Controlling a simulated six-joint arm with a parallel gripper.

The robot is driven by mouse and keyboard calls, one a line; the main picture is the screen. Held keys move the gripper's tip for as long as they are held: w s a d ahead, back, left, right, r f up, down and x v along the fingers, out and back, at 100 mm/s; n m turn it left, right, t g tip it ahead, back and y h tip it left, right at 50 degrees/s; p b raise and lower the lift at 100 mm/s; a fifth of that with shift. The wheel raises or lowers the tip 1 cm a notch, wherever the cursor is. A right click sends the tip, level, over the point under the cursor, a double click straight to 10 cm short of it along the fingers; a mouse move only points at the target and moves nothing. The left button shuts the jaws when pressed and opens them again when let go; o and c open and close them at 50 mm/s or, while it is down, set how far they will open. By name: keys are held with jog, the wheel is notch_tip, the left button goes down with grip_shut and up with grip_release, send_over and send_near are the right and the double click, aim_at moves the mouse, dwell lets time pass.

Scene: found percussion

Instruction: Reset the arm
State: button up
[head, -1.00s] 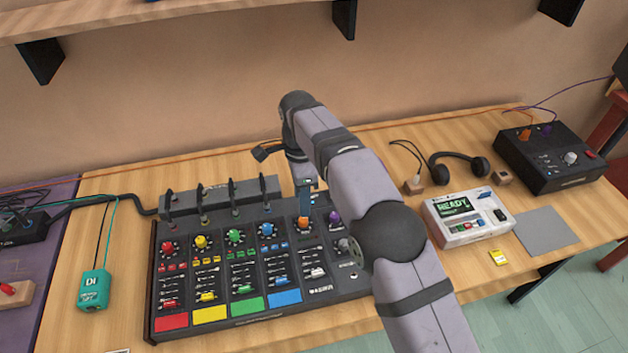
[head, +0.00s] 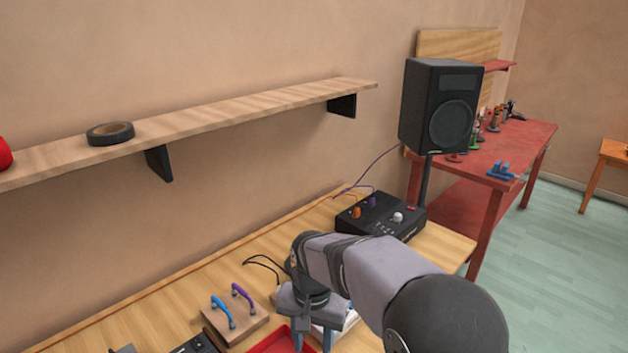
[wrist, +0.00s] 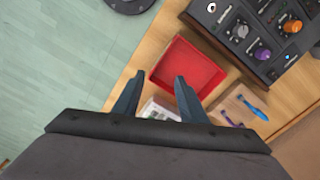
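My gripper (head: 313,344) points down above the right part of the wooden table in the head view, with its fingers cut off by the lower edge. In the wrist view my gripper (wrist: 155,82) has its two dark fingers spread apart with nothing held between them. A red tray (wrist: 188,68) lies just beyond the fingers in the wrist view. Its red edge also shows beside the gripper in the head view (head: 268,343). A white device (wrist: 158,107) shows partly between the fingers in the wrist view, lower down.
A wooden block (head: 238,326) with blue and purple handles sits left of my gripper. A black control box (head: 380,217) stands at the table's far right. A shelf (head: 220,115) with a tape roll (head: 110,133) runs along the wall. A speaker (head: 438,107) stands beside a red bench (head: 525,140).

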jog(key=s+d+f+n, duration=0.2)
jog(key=s+d, duration=0.5)
jog(key=s, duration=0.1)
jog(key=s+d+f+n, duration=0.1)
jog(key=s+d+f, duration=0.1)
jog(key=s+d, duration=0.5)
jog(key=shift+s+d+n, duration=0.4)
jog(key=shift+d, duration=0.2)
